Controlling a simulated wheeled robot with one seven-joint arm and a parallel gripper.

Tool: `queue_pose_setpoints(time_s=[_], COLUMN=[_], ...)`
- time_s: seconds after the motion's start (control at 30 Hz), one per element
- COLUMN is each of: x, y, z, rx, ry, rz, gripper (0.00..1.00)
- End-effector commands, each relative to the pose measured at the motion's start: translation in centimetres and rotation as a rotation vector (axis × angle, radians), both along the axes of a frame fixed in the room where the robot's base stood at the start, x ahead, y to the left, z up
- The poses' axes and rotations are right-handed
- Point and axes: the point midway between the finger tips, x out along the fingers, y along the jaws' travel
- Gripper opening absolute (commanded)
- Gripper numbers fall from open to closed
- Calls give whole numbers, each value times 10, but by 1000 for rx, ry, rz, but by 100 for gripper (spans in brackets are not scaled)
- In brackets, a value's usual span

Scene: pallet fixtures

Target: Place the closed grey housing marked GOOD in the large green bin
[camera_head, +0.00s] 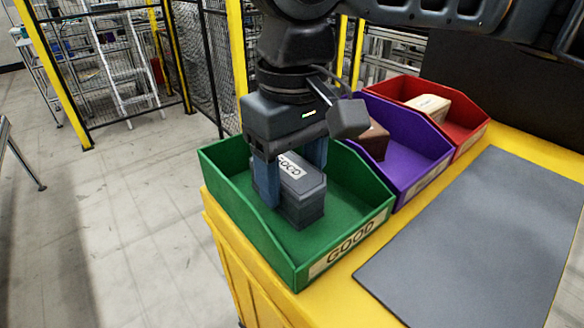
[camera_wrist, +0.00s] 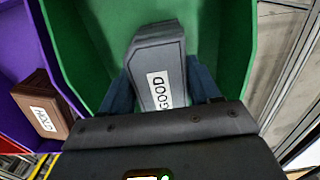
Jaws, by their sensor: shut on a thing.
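The closed grey housing (camera_head: 303,199) with a white GOOD label is between the fingers of my gripper (camera_head: 293,190), inside the walls of the large green bin (camera_head: 345,238). My gripper is shut on the housing from above. In the wrist view the housing (camera_wrist: 158,62) lies between the two blue fingers (camera_wrist: 160,88), with the green bin (camera_wrist: 232,50) around it. The bin's front carries a GOOD label. I cannot tell whether the housing's underside touches the bin floor.
A purple bin (camera_head: 413,158) with a brown housing (camera_head: 374,140) stands right beside the green bin. A red bin (camera_head: 468,128) with a cream housing (camera_head: 430,106) is beyond it. A bare grey mat (camera_head: 480,240) lies on the yellow table (camera_head: 362,290).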

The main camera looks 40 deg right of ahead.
Motion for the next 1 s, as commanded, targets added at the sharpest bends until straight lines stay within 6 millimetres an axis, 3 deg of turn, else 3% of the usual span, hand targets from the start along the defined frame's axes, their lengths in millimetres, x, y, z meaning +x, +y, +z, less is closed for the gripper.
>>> queue_pose_setpoints(time_s=[0.37,0.4,0.63,1.0], x=[0,0,0,1], y=[0,0,0,0], z=[-4,-3,-3,6], rx=[1,0,0,-1], ry=[-1,-1,-1,-3], rz=[0,0,0,0], gripper=[25,66,87,87])
